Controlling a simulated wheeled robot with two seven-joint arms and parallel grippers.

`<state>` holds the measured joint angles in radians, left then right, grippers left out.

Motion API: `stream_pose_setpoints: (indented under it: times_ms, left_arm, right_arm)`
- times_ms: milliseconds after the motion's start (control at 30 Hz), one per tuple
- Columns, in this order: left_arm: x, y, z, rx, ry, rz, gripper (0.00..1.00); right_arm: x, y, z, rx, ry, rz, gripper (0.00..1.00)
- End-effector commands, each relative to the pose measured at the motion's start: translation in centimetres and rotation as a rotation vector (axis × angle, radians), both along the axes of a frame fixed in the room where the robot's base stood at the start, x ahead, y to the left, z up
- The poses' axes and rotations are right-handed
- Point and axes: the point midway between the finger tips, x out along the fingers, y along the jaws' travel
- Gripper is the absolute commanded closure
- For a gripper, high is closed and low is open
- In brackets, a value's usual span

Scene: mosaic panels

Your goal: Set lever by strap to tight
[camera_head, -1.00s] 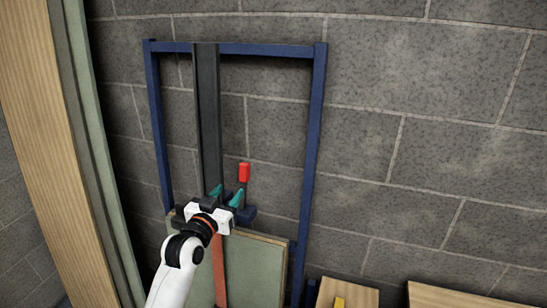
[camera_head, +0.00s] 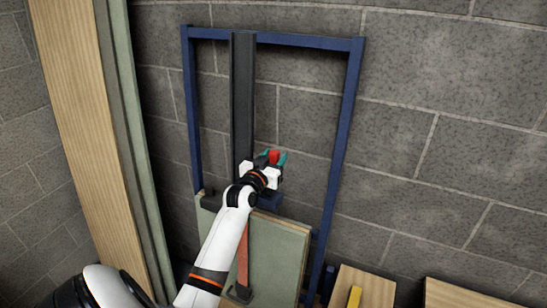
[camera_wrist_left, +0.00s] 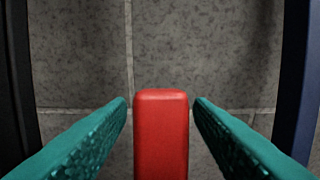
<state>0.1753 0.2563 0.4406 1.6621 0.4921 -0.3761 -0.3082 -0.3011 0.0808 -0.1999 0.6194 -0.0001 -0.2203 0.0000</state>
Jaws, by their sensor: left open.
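The lever's red handle (camera_head: 274,155) shows in the head view between the teal fingertips of my left gripper (camera_head: 273,160). In the left wrist view, the red handle (camera_wrist_left: 161,135) stands upright between the two open fingers, with a gap on each side. The lever's lower part is hidden behind my gripper in the head view. An orange-red strap (camera_head: 242,262) runs down the front of a green panel (camera_head: 275,255) below the gripper. My right gripper is not in view.
A blue frame (camera_head: 352,120) stands against the grey block wall, with a dark vertical post (camera_head: 243,95) inside it. Wooden boards (camera_head: 365,288) are at the lower right. A tall wooden panel (camera_head: 70,100) stands at the left.

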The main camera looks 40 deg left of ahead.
Motion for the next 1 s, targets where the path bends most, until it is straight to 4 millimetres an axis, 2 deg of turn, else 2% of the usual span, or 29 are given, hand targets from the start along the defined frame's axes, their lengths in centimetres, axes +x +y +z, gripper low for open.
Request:
stream_pose_setpoints:
  times_ms: [133, 400, 633, 767, 1000]
  left_arm:
    - [0.0, 0.0, 0.0, 0.0, 0.0, 0.0, 0.54]
    - [0.0, 0.0, 0.0, 0.0, 0.0, 0.0, 0.99]
    - [-0.1, 0.0, -0.1, 0.001, -0.003, 0.0, 1.0]
    - [-0.3, -0.1, -0.3, 0.009, -0.024, 0.0, 1.0]
    - [-1.3, -1.0, -0.7, 0.044, -0.135, -0.002, 1.0]
  right_arm:
    - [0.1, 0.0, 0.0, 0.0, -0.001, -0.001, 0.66]
    - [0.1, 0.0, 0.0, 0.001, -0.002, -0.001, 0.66]
    - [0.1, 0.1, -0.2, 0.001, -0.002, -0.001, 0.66]
    - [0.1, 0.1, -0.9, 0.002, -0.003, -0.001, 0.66]
    - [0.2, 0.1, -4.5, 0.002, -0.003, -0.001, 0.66]
